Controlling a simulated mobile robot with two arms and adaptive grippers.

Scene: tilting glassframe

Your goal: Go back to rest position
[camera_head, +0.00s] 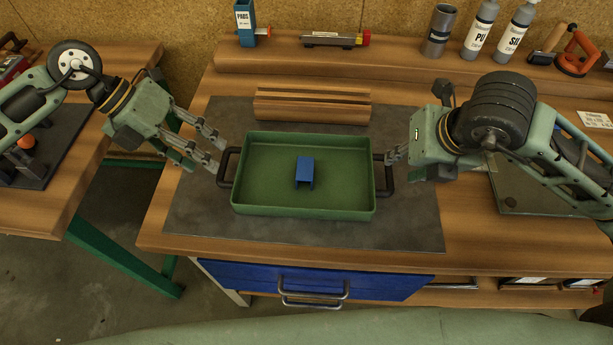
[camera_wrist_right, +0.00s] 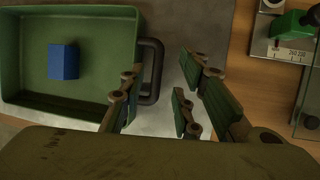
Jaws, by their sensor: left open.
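A green tray (camera_head: 305,205) with black side handles rests on the grey mat; it also shows in the right wrist view (camera_wrist_right: 85,103). A blue U-shaped block (camera_head: 305,172) lies inside it, and it is in the right wrist view too (camera_wrist_right: 63,61). My left gripper (camera_head: 217,154) is open and empty, just left of the tray's left handle (camera_head: 228,167). My right gripper (camera_head: 391,157) is at the tray's right handle (camera_head: 389,178). In the right wrist view its fingers (camera_wrist_right: 160,92) are spread apart, with the right handle (camera_wrist_right: 152,70) showing between them; contact is unclear.
A wooden block (camera_head: 312,106) lies behind the tray. Bottles (camera_head: 480,30), a grey cylinder (camera_head: 439,30) and a blue holder (camera_head: 246,24) stand along the back shelf. A gap separates the left bench (camera_head: 105,110) from the main bench. A blue drawer (camera_head: 375,282) is below the front edge.

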